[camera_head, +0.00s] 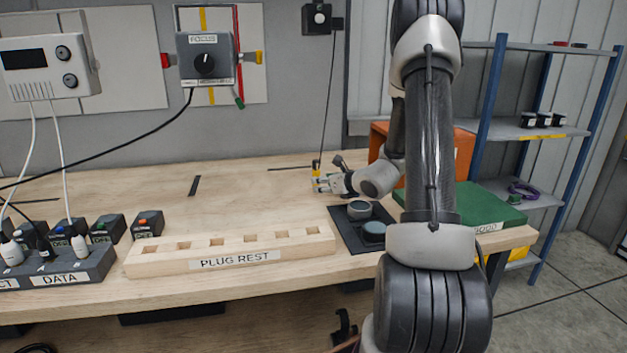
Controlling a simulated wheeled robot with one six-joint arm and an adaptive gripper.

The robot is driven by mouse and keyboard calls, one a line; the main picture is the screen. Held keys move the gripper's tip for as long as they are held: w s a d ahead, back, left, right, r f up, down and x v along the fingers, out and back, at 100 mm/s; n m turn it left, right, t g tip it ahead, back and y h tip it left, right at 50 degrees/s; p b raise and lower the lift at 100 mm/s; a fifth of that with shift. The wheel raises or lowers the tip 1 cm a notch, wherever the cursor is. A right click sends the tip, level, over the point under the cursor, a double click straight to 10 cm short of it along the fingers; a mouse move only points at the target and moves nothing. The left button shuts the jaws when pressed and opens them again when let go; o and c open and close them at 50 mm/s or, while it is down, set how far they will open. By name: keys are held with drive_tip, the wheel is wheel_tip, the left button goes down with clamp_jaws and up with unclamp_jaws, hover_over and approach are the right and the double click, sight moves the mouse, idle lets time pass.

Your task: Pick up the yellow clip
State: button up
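A small yellow clip-like piece (258,58) sticks out at the right side of the grey FOCUS box (205,58) on the wall panel. My gripper (319,183) is low over the back right of the table, well below and right of that piece. A yellow and black end (317,168) of a hanging black cable is right at my fingertips. I cannot tell whether it is held or only beside them. The fingers are small and partly hidden, so their opening is unclear.
The wooden PLUG REST (235,250) lies along the front. A dark mat (345,228) with two round knobs, an orange box (378,140) and a green board (480,204) are near my arm. A blue shelf rack (545,100) stands at right.

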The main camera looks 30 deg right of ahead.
drive_tip(key=x, duration=0.4)
drive_tip(key=shift+a, duration=0.1)
clamp_jaws()
drive_tip(key=shift+r, duration=0.1)
